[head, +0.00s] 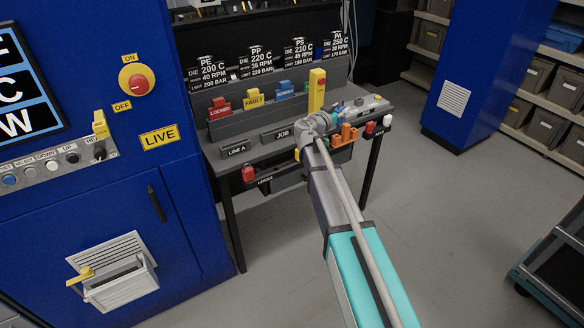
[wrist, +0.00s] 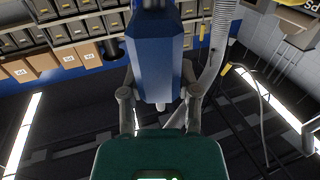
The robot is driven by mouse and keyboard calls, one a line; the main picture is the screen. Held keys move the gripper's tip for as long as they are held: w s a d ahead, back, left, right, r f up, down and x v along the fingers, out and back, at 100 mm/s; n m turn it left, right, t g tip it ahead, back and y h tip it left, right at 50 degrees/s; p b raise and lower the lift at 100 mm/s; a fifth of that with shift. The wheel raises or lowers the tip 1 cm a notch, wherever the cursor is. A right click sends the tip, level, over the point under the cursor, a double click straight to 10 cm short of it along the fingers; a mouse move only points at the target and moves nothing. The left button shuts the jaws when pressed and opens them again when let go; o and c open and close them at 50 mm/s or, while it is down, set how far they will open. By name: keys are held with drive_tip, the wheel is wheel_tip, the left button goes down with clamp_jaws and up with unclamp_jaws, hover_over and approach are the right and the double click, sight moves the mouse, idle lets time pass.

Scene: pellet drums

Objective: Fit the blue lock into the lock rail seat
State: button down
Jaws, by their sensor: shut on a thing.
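In the wrist view, my gripper (wrist: 160,97) has its two fingers closed on either side of a blue body with a grey lower end, which looks like the blue lock (wrist: 156,50). In the head view, my gripper (head: 318,125) is over the right half of the grey bench, and my arm covers most of it; I cannot make out the held lock there. A dark rail marked LOCKS (head: 267,180) runs along the bench's front edge, with a red lock (head: 248,173) at its left end. My arm hides the rail further right, and I cannot pick out the seat.
The grey bench (head: 228,166) carries LINE A and JOB plates. Behind stand a red LOCKED tag (head: 219,108), a yellow FAULT tag (head: 254,98) and a yellow post (head: 317,90). Orange pieces (head: 346,134) lie right of my gripper. A blue machine (head: 140,215) stands left.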

drive_tip(key=s+a+f+n+y+b, duration=0.2)
drive_tip(key=a+f+n+y+b, duration=0.5)
drive_tip(key=a+f+y+b, duration=0.1)
drive_tip(key=s+a+f+n+y+b, duration=0.2)
drive_tip(key=a+f+n+y+b, duration=0.5)
drive_tip(key=y, duration=0.5)
wheel_tip(320, 180, down, 3)
drive_tip(key=shift+a+f+t+y+b, duration=0.2)
drive_tip(key=shift+a+t+y+b, duration=0.2)
drive_tip(key=shift+a+b, duration=0.6)
drive_tip(key=shift+d, duration=0.2)
drive_tip(key=shift+w+a, duration=0.1)
drive_tip(key=shift+w, duration=0.05)
drive_tip(key=w+a+f+b, duration=0.3)
drive_tip(key=w+a, duration=0.3)
drive_tip(key=w, duration=0.3)
drive_tip(key=shift+w+a+f+b, duration=0.25)
drive_tip(key=shift+f+b, duration=0.15)
drive_tip(key=shift+b, duration=0.1)
